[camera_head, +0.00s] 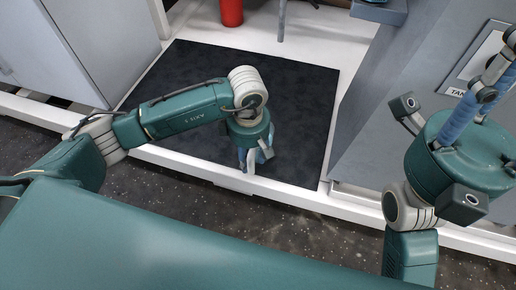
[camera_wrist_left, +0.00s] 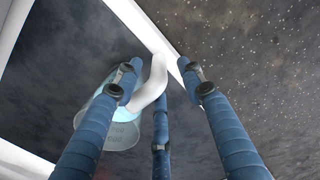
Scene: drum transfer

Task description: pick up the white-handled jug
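The white-handled jug shows in the left wrist view as a clear, bluish body with a curved white handle (camera_wrist_left: 151,87). It stands on the dark mat (camera_head: 300,95). Whether any finger touches the handle I cannot tell. My right gripper (camera_head: 492,75) is raised at the right, partly cut off, away from the jug.
A white raised edge (camera_head: 285,192) runs along the front of the mat. A grey cabinet (camera_head: 75,45) stands at the left and a grey tank-like block (camera_head: 405,110) at the right. A red cylinder (camera_head: 231,11) stands at the back. Much of the mat is bare.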

